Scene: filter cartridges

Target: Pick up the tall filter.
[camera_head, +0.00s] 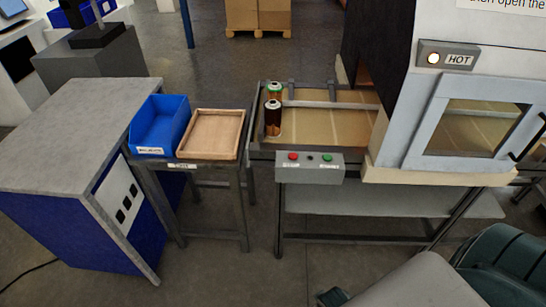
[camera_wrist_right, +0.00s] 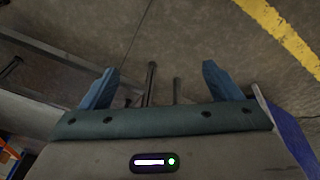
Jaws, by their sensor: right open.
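Two upright cylindrical filters stand at the left end of the conveyor in the head view. The nearer filter (camera_head: 272,120) is dark brown with a pale top and looks like the taller one. The farther filter (camera_head: 275,91) has a green ring at its top, and its lower part is hidden behind the nearer one. My right gripper (camera_wrist_right: 161,66) is open and empty in the right wrist view, with bare floor beyond its fingers. My right arm shows at the lower right of the head view, well away from the filters. My left gripper is not in view.
A blue bin (camera_head: 158,125) and a shallow wooden tray (camera_head: 211,134) sit on a stand left of the conveyor (camera_head: 335,121). A button box (camera_head: 309,167) is on the conveyor's front. A machine with a HOT lamp (camera_head: 433,58) stands at right. A grey-topped cabinet (camera_head: 70,130) is at left.

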